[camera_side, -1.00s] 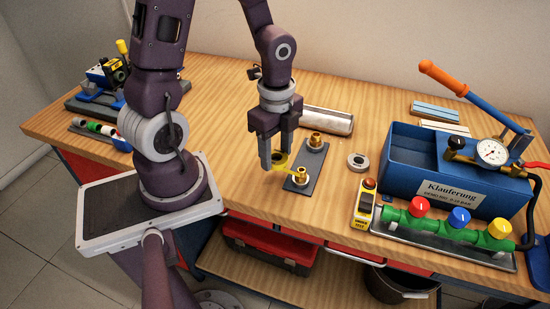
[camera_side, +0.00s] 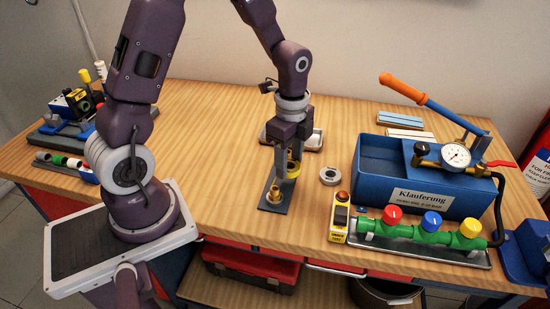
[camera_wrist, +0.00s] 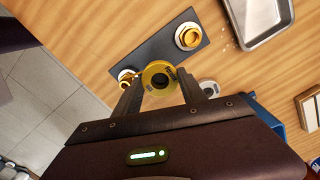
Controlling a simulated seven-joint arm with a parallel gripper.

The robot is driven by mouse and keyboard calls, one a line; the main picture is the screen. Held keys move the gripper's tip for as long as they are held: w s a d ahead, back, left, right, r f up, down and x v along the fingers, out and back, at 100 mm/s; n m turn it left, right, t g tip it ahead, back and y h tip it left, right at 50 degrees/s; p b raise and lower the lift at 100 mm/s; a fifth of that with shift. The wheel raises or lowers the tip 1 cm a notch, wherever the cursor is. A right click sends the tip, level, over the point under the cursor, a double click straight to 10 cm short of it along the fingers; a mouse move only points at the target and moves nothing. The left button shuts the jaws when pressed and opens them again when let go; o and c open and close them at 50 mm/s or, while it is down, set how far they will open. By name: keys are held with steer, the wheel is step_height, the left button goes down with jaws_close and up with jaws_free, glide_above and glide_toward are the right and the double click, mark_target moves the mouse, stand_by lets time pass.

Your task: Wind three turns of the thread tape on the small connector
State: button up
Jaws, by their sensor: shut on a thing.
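My gripper (camera_side: 291,170) is shut on the yellow thread tape roll (camera_wrist: 158,77); its fingers also show in the wrist view (camera_wrist: 160,95). The roll is held low over a dark plate (camera_side: 272,209) that carries two brass connectors. The front connector (camera_side: 274,196), which looks the smaller, stands upright just left of the roll. In the wrist view this connector (camera_wrist: 126,76) is partly hidden by a finger. The larger connector (camera_wrist: 188,37) stands at the plate's other end; my gripper hides it in the side view. I cannot tell how much tape lies on the threads.
A grey ring (camera_side: 330,176) lies right of the plate. A metal tray (camera_side: 313,139) is behind my gripper. A blue test-pump tank (camera_side: 376,180), a yellow device (camera_side: 340,218) and a green valve manifold (camera_side: 410,230) stand at right. The wood left of the plate is clear.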

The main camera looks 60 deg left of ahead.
steer(key=d, duration=0.6)
steer(key=shift+s, duration=0.15)
steer(key=s+d, duration=0.2)
steer(key=shift+s+d, duration=0.25)
steer(key=shift+s, duration=0.15)
steer(key=s, duration=0.5)
steer(key=shift+s+a, duration=0.25)
steer(key=shift+s, duration=0.1)
steer(key=s+a, duration=0.1)
steer(key=a, duration=0.1)
steer(key=s+a, duration=0.1)
steer(key=shift+s+a, duration=0.3)
steer(key=shift+a, duration=0.1)
steer(key=shift+s+a, duration=0.2)
steer(key=shift+a, duration=0.7)
